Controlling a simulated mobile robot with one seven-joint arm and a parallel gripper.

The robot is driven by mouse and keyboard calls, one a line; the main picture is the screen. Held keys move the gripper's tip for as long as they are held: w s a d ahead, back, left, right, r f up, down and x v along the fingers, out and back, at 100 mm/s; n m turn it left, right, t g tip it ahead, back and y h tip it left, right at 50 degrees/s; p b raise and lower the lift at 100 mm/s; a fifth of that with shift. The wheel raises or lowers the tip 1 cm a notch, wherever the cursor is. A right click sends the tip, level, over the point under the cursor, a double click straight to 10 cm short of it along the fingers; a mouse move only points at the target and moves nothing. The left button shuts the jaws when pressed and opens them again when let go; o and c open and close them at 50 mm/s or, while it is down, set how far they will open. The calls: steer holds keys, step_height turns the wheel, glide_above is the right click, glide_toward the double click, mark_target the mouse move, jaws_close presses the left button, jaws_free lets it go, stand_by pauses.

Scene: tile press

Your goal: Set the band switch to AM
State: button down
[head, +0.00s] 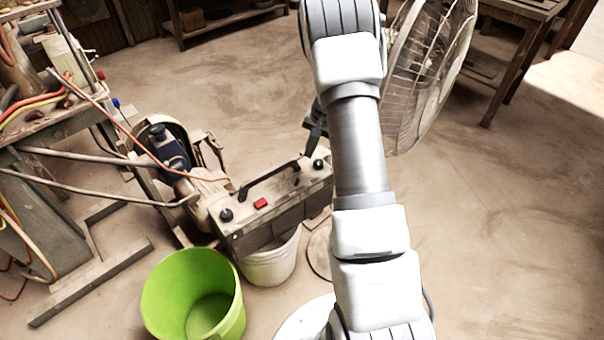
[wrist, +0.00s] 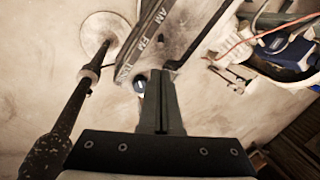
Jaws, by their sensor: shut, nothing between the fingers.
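The radio (head: 280,205) is a dusty box with a black handle, a red button (head: 261,203) and a dark knob (head: 226,215) at its left; another dark knob (head: 318,164) is at its right end. In the wrist view the radio (wrist: 187,25) shows slanted lettering reading AM, FM and a third, unclear word. A small round knob (wrist: 140,86) sits near that lettering, partly hidden by my fingers. I cannot tell which control is the band switch. My gripper (head: 313,147) is shut and empty, just above the radio's right end; its fingers (wrist: 161,74) also show in the wrist view, close beside the knob.
A large fan (head: 424,75) is behind my arm. A cluttered bench with cables (head: 50,115) is at left. The floor at right is clear.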

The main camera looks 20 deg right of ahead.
mark_target(302, 179)
steer(key=shift+f, duration=0.1)
steer(key=b+x, duration=0.3)
steer(key=x, duration=0.7)
steer(key=shift+s+a+r+h+p, duration=0.15)
steer(key=shift+a+h+p, duration=0.1)
steer(key=shift+h, duration=0.35)
steer(key=shift+a+r+h+p, duration=0.15)
steer(key=shift+a+h+p, duration=0.1)
steer(key=shift+h, duration=0.35)
stand_by(0.4)
steer(key=shift+t, duration=0.3)
steer(key=shift+s+a+r+h+p, duration=0.1)
steer(key=shift+a+h+p, duration=0.2)
steer(key=shift+h, duration=0.25)
steer(key=shift+a+r+h+p, duration=0.1)
steer(key=shift+a+h+p, duration=0.15)
steer(key=shift+h+p, duration=0.25)
steer(key=shift+s+a, duration=0.15)
steer(key=shift+a, duration=0.35)
steer(key=shift+r+p, duration=0.15)
steer(key=shift+p, duration=0.15)
